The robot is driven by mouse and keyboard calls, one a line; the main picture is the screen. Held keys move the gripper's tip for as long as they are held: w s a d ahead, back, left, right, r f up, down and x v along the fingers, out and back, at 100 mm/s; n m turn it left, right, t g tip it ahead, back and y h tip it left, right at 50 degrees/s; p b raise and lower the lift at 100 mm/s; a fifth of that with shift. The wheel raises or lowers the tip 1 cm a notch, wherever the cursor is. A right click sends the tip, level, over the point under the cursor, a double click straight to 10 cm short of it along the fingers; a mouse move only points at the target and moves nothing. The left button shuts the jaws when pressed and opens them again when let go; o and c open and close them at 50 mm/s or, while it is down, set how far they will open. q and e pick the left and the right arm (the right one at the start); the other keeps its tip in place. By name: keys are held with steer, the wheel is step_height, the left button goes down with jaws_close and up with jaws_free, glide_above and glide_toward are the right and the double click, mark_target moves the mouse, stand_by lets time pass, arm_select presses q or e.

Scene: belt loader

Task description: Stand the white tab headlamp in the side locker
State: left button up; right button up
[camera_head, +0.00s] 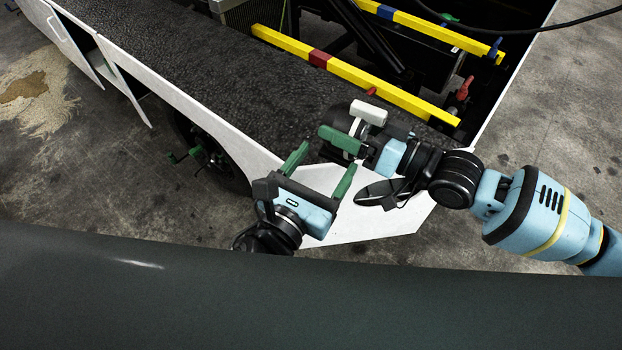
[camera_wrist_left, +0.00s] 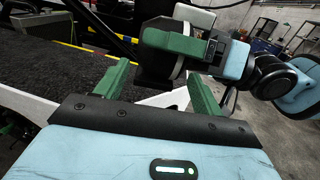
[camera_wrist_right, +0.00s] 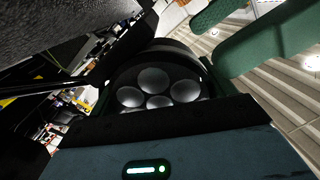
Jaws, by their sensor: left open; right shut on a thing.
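The headlamp (camera_head: 336,118) has a dark round body, and a white tab (camera_head: 371,112) shows at its top. My right gripper (camera_head: 352,130) is shut on it above the front end of the dark belt. The right wrist view shows several round lenses (camera_wrist_right: 155,88) in its face. My left gripper (camera_head: 319,168) is open and empty, just below and left of the headlamp. In the left wrist view the headlamp body (camera_wrist_left: 155,68) is beyond the open fingers, apart from them. The side locker appears to be the open compartment (camera_head: 108,72) in the loader's white side, at upper left.
The black belt (camera_head: 210,70) runs along the loader. Yellow bars (camera_head: 370,85) with coloured bands and a red knob (camera_head: 464,88) lie beyond it. A white panel door (camera_head: 122,85) stands out from the side. A dark green surface (camera_head: 300,300) fills the foreground. Concrete floor is open at left.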

mark_target(353, 130)
arm_select(q)
steer(key=shift+x, duration=3.6)
arm_select(e)
steer(key=shift+r, duration=0.1)
arm_select(q)
steer(key=shift+c, duration=0.5)
steer(key=c, duration=0.7)
steer(key=shift+c, duration=0.3)
arm_select(e)
steer(key=o, duration=1.1)
steer(key=v, duration=1.2)
